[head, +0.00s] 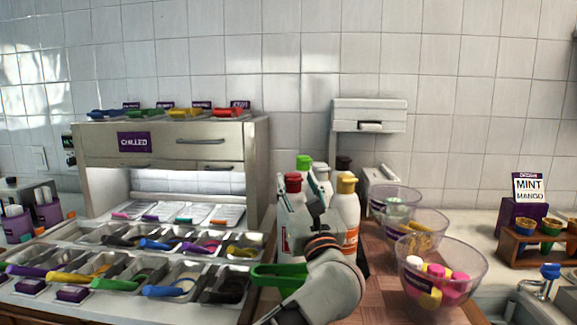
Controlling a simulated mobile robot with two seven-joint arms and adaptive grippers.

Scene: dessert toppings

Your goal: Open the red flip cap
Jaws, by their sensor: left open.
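The red flip cap (293,182) tops a white bottle (284,232) in the bottle group at the centre of the head view. Whether its lid is shut or lifted is too small to tell. My left gripper (312,203) is raised in front of the bottles, just right of and below the red cap. It is open, and it hides much of the red-capped bottle. I cannot tell whether a finger touches the bottle or cap. My right gripper is not in view.
A green-capped bottle (304,162) stands behind and a yellow-capped bottle (346,209) to the right, both close by. Clear bowls (472,262) of toppings line the right side. Metal topping trays (108,262) with coloured scoops fill the left. A green handle (277,277) lies beside my left arm.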

